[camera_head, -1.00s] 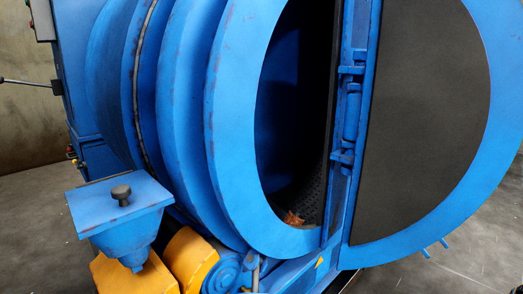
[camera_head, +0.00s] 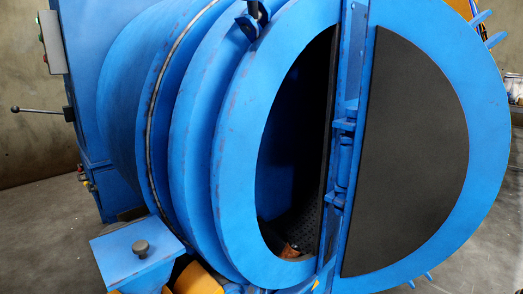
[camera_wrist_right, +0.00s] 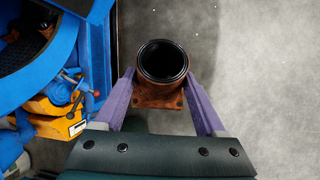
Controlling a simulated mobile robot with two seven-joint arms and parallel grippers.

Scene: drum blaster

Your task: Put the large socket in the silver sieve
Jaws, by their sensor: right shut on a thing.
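The large socket (camera_wrist_right: 160,98) is a rust-brown round pipe piece with a dark open mouth and a flat flange with holes. It shows in the right wrist view, upper middle. My right gripper (camera_wrist_right: 161,82) has its purple fingers on either side of it and is shut on it, with the mouth facing the camera. A grey floor shows beyond it. Neither gripper is in the head view. I cannot make out a silver sieve in either view.
A blue drum machine (camera_head: 190,130) fills the head view, its round door (camera_head: 490,140) swung to the right. A small brown piece (camera_head: 290,251) lies inside the opening. A blue hopper-like box (camera_head: 135,262) stands front left. Pale objects (camera_head: 513,88) show at the far right edge.

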